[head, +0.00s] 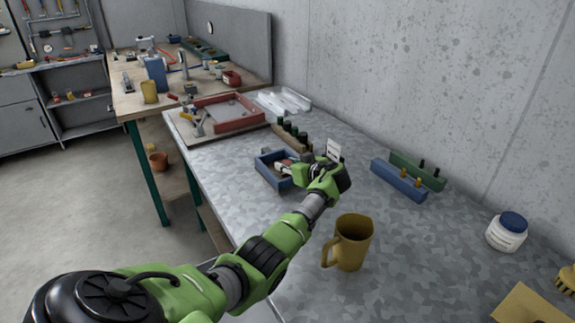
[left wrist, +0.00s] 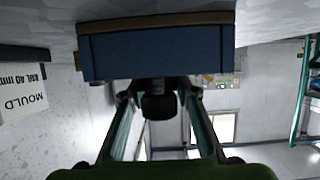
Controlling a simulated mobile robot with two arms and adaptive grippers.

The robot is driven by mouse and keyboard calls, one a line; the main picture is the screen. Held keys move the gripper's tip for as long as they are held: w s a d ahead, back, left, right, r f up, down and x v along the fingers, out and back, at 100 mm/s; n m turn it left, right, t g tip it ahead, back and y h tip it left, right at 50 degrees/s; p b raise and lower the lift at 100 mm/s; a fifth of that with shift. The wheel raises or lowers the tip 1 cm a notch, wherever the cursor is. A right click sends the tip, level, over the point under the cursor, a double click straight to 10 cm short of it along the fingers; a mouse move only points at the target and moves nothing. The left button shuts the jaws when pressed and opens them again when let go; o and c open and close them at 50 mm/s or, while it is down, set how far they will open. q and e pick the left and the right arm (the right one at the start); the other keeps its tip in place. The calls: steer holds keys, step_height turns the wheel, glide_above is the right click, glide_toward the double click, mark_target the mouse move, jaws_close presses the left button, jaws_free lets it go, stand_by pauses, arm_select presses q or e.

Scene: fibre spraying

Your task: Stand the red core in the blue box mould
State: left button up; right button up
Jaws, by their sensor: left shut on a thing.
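The blue box mould (head: 267,177) is an open box lying on the speckled metal bench. One of its blue walls (left wrist: 155,53) fills the upper part of the left wrist view. My left gripper (head: 287,167) reaches over the right side of the mould, its fingers low at the opening. The fingers (left wrist: 160,100) are shut on a small piece, which looks dark in the left wrist view. It is probably the red core, mostly hidden by the fingers and mould; whether it touches the mould floor cannot be told. My right gripper is not in view.
A label card (head: 334,150) stands just behind the gripper. A row of dark pegs (head: 290,133) is behind the mould. A blue block (head: 398,181) and a green block (head: 418,170) with pegs are right. A mustard jug (head: 352,244) stands in front; bare bench lies between.

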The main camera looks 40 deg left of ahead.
arm_select(q)
steer(key=shift+f, duration=0.15)
steer(key=o, duration=1.1)
steer(key=shift+r, duration=0.3)
steer(key=shift+p+v, duration=2.95)
steer(key=shift+v, duration=3.05)
steer(key=shift+f, duration=0.1)
